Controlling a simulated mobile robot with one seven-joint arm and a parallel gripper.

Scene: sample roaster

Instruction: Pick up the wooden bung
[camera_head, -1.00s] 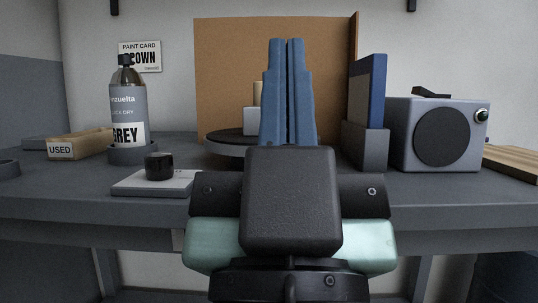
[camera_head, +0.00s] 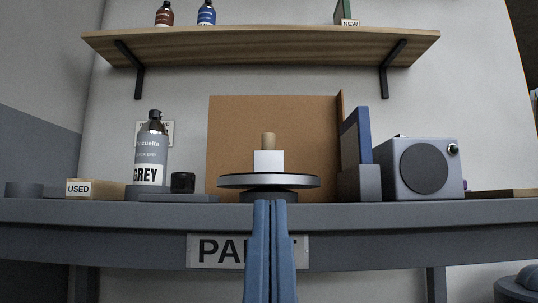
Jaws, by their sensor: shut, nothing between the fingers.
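The wooden bung (camera_head: 268,141) is a short tan cylinder standing upright on a white block (camera_head: 268,161). The block sits on a dark round turntable (camera_head: 232,181) on the grey bench. My gripper (camera_head: 270,204) has blue fingers pointing up, shut together with nothing between them. The fingertips appear just below the turntable in the picture, in front of the bench's front edge. They are apart from the bung and nearly in line below it.
A brown board (camera_head: 226,130) stands behind the turntable. Left are a GREY bottle (camera_head: 149,150), a black cup (camera_head: 182,182) and a USED box (camera_head: 95,189). Right are a blue panel in a grey stand (camera_head: 362,182) and a grey speaker-like box (camera_head: 424,170). A wooden shelf (camera_head: 260,46) hangs above.

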